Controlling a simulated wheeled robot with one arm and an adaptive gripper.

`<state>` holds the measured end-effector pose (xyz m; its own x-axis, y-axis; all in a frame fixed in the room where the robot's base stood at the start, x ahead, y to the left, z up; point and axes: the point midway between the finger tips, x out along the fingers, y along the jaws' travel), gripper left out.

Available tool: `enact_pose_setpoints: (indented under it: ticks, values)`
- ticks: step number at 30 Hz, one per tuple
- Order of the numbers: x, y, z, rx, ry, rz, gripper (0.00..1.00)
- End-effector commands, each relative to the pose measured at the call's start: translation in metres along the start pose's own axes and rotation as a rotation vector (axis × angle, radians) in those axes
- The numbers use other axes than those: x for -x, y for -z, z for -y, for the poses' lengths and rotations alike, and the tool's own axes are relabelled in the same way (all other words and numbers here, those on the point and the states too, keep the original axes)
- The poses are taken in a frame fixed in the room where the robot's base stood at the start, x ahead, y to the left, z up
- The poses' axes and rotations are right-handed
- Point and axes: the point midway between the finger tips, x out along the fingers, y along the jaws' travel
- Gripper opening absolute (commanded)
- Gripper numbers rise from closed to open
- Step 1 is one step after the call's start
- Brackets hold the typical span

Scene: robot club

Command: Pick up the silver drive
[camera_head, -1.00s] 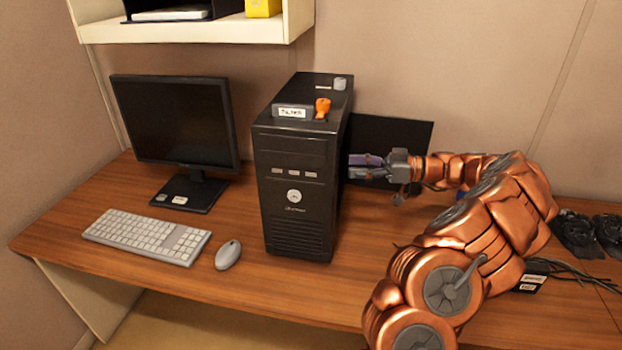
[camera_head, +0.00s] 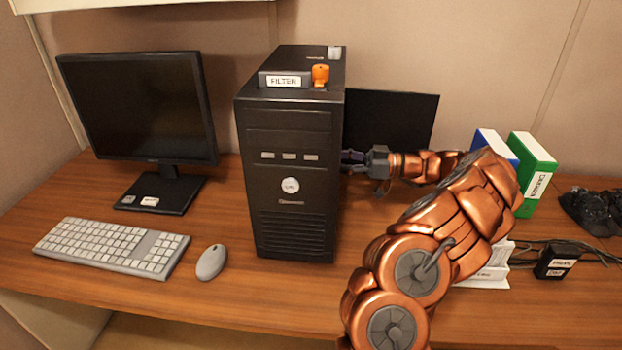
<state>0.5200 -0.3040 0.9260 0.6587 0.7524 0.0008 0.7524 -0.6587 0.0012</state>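A small silver-grey block (camera_head: 334,52), which looks like the silver drive, stands on the back right of the top of the black computer tower (camera_head: 291,225). An orange piece (camera_head: 320,75) stands in front of it on the tower. My gripper (camera_head: 350,158) is low at the right side of the tower, well below its top and apart from the silver block. The fingers are partly hidden by the tower's edge, so their opening cannot be made out. I see nothing held in them.
A box labelled FILTER (camera_head: 283,80) lies on the tower's front top. A monitor (camera_head: 140,105), keyboard (camera_head: 110,248) and mouse (camera_head: 211,262) are left. A dark panel (camera_head: 395,115) stands behind my gripper. A green binder (camera_head: 535,170) and black box (camera_head: 557,260) are right.

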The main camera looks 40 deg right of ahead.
Motion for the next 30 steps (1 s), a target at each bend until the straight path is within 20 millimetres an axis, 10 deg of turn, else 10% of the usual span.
enact_pose_setpoints:
  ticks: [30]
  values:
    - [-0.070, -0.003, 0.006, -0.001, 0.004, 0.001, 0.58]
